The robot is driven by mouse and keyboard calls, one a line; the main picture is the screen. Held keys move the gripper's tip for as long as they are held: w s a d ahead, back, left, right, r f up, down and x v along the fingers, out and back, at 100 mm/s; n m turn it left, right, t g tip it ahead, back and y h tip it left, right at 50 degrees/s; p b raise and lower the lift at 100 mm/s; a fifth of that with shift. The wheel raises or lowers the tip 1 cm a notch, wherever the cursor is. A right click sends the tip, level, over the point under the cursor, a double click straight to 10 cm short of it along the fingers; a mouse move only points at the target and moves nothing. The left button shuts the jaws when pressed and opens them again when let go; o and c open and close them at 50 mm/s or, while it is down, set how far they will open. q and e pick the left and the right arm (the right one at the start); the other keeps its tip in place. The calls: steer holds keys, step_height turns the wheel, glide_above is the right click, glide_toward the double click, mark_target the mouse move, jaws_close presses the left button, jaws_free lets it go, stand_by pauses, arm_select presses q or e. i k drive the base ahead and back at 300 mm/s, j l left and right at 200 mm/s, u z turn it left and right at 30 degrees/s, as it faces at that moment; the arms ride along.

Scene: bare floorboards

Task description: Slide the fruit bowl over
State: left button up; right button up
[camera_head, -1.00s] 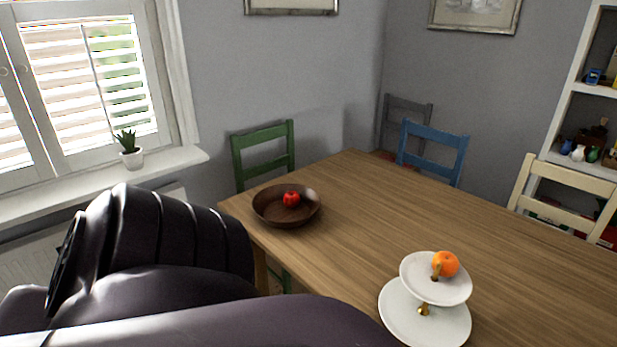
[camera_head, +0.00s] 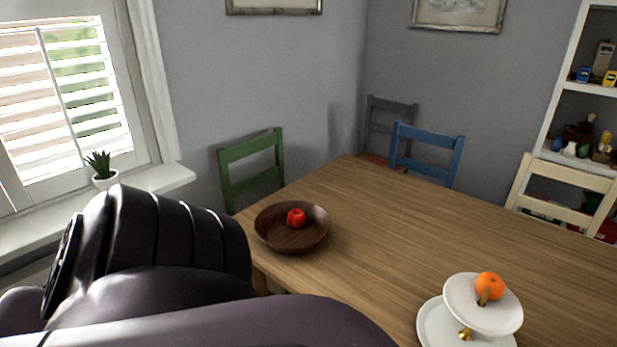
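The fruit bowl (camera_head: 268,237) is a dark brown wooden bowl near the left end of the wooden table (camera_head: 420,240). A red apple (camera_head: 296,218) lies inside it. My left arm fills the lower left of the head view and its upper edge comes close to the bowl in the picture. Neither gripper shows in the view, so what they hold cannot be seen.
A two-tier white stand (camera_head: 468,305) with an orange (camera_head: 489,285) on top is at the table's near right. Green (camera_head: 252,165), blue (camera_head: 428,150) and cream (camera_head: 565,190) chairs surround the table. The table's middle is clear. A potted plant (camera_head: 100,168) stands on the windowsill.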

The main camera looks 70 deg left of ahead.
mark_target(271, 226)
steer(key=k+j, duration=0.15)
steer(key=j, duration=0.2)
steer(key=k+j, duration=0.15)
steer(key=j, duration=0.2)
steer(key=k+j, duration=0.2)
steer(key=j, duration=0.15)
steer(key=k+j, duration=0.15)
steer(key=j, duration=0.2)
